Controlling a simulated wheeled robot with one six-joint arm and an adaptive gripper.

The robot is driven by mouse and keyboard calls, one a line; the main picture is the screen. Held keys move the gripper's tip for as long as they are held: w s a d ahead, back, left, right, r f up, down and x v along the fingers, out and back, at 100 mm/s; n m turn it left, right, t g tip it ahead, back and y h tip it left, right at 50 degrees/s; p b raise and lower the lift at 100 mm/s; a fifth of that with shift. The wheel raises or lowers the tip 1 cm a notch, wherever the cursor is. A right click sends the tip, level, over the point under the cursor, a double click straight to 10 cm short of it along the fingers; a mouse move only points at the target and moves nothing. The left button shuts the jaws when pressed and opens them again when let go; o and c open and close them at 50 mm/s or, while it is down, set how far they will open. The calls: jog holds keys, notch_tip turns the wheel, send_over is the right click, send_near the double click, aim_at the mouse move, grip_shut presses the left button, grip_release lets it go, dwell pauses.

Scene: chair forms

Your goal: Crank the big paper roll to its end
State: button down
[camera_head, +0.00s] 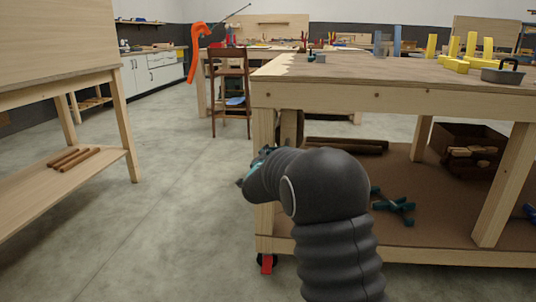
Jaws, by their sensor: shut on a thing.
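I see no paper roll and no crank that I can make out in the head view. My dark grey arm reaches up from the bottom and bends left, to the near left corner of the big workbench (350,97). My gripper (247,178) is at its far end, mostly hidden behind my own arm, beside the bench's front left leg. Some teal shows there. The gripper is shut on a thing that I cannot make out.
A light wooden table (60,83) with a low shelf holding brown rods (75,157) stands at the left. The big bench's lower shelf holds teal clamps (398,205) and a brown crate (468,150). Floor between the tables is clear.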

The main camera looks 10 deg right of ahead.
jog(key=n, duration=0.1)
jog(key=f+n, duration=0.1)
jog(key=n, duration=0.2)
jog(key=shift+d+f, duration=0.3)
jog(key=shift+f, duration=0.05)
jog(key=s+d+f+n, duration=0.1)
jog(key=d+n, duration=0.1)
jog(key=n, duration=0.5)
jog(key=s+d+f+n+p, duration=0.1)
jog(key=d+n, duration=0.2)
jog(key=n, duration=0.4)
jog(key=shift+d+f+n, duration=0.3)
jog(key=shift+f, duration=0.05)
jog(key=c, duration=0.9)
grip_release()
jog(key=shift+f, duration=0.1)
jog(key=shift+d, duration=0.1)
